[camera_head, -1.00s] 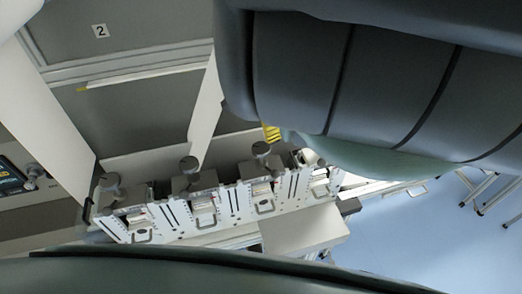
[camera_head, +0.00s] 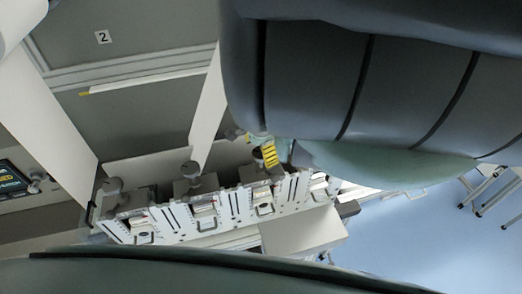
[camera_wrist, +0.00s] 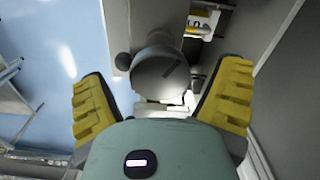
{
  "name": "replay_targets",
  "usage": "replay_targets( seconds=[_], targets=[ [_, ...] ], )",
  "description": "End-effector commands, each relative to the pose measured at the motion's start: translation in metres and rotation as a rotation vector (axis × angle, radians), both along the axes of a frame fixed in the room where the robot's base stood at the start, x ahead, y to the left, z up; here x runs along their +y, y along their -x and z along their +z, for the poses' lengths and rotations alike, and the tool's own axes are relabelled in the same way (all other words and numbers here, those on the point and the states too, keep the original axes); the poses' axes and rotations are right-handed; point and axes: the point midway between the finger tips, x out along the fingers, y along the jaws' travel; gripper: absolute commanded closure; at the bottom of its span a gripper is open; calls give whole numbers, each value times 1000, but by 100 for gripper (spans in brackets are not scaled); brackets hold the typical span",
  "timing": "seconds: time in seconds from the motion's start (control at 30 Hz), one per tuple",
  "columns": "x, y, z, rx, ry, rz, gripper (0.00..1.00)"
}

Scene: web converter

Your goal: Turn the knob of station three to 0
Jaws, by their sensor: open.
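A row of grey knobs tops the white station panel in the head view. The third knob from the left (camera_head: 258,156) is partly hidden behind a yellow finger of my gripper (camera_head: 269,152). In the wrist view a round grey knob (camera_wrist: 163,78) with a dark slanted line on its face lies between the two yellow fingers of my gripper (camera_wrist: 164,74). The fingers are spread apart, with a visible gap on both sides of the knob. I cannot tell how deep the knob sits between them. No scale around the knob is readable.
The first knob (camera_head: 112,186) and second knob (camera_head: 190,171) stand to the left. A white upright plate (camera_head: 207,110) rises behind the row. A white box (camera_head: 300,232) juts out in front. Blue floor (camera_head: 400,240) is open at the right. A grey wall borders the wrist view's right side.

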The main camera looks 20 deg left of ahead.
Motion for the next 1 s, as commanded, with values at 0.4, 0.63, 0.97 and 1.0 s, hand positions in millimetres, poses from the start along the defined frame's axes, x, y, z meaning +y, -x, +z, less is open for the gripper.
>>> replay_targets(
  seconds=[0.4, 0.63, 0.97, 1.0],
  targets=[
    [-1, 0, -3, -3, 1, -1, 10],
    [-1, 0, -3, -3, 1, -1, 30],
    [-1, 0, -3, -3, 1, -1, 64],
    [-1, 0, -3, -2, 1, -1, 69]
  ],
)
